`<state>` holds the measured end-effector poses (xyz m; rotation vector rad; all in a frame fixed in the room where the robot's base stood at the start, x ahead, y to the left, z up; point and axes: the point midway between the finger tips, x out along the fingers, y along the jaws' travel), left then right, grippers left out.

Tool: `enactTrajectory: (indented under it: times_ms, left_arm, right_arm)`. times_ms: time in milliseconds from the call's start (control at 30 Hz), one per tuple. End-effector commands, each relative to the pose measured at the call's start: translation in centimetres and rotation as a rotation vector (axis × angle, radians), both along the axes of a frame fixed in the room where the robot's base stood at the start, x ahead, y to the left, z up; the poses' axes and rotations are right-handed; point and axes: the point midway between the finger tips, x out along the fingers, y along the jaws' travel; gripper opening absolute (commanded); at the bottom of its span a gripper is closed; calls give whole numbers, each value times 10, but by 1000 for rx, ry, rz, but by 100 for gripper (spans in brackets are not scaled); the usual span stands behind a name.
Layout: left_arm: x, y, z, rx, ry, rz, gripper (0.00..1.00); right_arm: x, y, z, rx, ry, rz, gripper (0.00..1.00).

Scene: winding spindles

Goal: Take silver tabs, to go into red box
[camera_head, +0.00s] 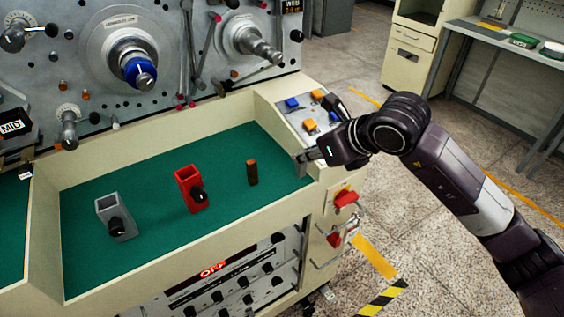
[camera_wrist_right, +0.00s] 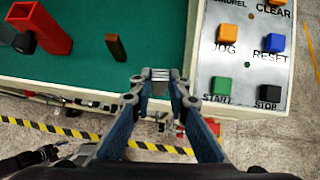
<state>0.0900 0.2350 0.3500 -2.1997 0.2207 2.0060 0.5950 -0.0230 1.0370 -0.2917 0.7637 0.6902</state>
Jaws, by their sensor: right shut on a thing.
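The red box (camera_head: 186,193) stands upright on the green mat, open at the top, with a black knob on its side. It also shows in the right wrist view (camera_wrist_right: 42,28) at the upper left. My right gripper (camera_head: 308,157) is over the right end of the tray, beside the button panel and to the right of the red box. In the right wrist view its fingertips (camera_wrist_right: 160,82) are closed on small silver tabs (camera_wrist_right: 160,74); how many I cannot tell. My left gripper is not in view.
A grey box (camera_head: 118,222) with a black knob stands left of the red box. A brown upright piece (camera_head: 252,172) stands between the red box and my right gripper. A button panel (camera_head: 300,118) adjoins the tray's right side. The green mat (camera_head: 150,205) is otherwise clear.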

Motion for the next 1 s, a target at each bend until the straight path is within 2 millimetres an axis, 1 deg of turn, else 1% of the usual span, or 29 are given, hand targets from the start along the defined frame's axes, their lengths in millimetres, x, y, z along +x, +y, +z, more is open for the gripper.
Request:
enactTrajectory:
  times_ms: [133,567,1000]
  left_arm:
    - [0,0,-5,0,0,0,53]
    - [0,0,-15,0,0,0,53]
    - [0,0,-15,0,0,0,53]
  right_arm:
    - [-8,-9,-1,0,-1,-2,2]
    - [-33,-30,-1,1,-1,-1,2]
    - [-36,-32,1,1,-1,0,2]
